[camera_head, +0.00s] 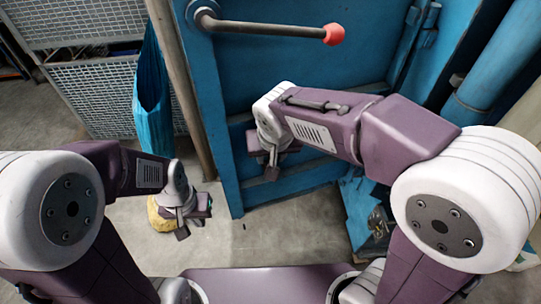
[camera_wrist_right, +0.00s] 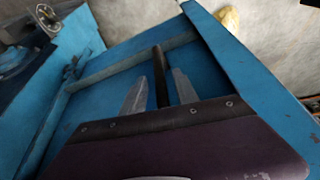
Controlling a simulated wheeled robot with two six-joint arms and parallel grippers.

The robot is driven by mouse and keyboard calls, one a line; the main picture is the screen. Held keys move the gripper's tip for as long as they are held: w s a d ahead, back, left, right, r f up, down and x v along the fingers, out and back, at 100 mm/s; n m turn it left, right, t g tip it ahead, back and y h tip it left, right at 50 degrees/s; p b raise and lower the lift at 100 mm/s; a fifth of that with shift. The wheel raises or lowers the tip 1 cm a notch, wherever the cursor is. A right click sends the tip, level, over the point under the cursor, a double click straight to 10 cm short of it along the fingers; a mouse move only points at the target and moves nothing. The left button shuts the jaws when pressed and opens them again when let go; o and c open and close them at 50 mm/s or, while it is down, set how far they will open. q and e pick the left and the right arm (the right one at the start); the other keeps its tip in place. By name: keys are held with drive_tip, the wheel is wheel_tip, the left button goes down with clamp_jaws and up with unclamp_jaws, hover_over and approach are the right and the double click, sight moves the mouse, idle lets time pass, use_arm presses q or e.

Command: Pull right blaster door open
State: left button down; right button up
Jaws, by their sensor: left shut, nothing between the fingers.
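The blue blaster door (camera_head: 300,75) stands in front of me, with a grey lever (camera_head: 265,28) ending in a red knob (camera_head: 333,34). The door panel also fills much of the right wrist view (camera_wrist_right: 110,85). My right gripper (camera_head: 270,168) is low in front of the panel, below the lever in the picture. In the right wrist view its two fingers (camera_wrist_right: 160,90) are apart, with a dark bar (camera_wrist_right: 159,70) between them and gaps on both sides. I cannot tell what the bar belongs to. My left gripper (camera_head: 183,225) is shut and empty, left of the door edge.
A yellow object (camera_head: 160,217) lies on the floor behind my left gripper. Wire mesh panels (camera_head: 95,95), a hanging blue cloth (camera_head: 152,95) and a brown post (camera_head: 183,90) stand at the left. Blue pipes (camera_head: 500,60) are at the right. Bare floor (camera_head: 290,228) lies before the door.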

drive_tip(key=v, duration=0.8)
drive_tip(key=shift+s+r, duration=0.15)
drive_tip(key=s+d+f+m+g+h+b, duration=0.1)
drive_tip(key=s+d+f+m+g+h, duration=0.2)
drive_tip(key=d+f, duration=1)
drive_tip(key=s+d+f+n+y, duration=0.1)
drive_tip(key=s+f, duration=0.3)
drive_tip(key=f, duration=0.5)
drive_tip(key=shift+s+d+f+n+y, duration=0.2)
drive_tip(key=shift+d+n+y, duration=0.1)
drive_tip(key=shift+d+y, duration=0.5)
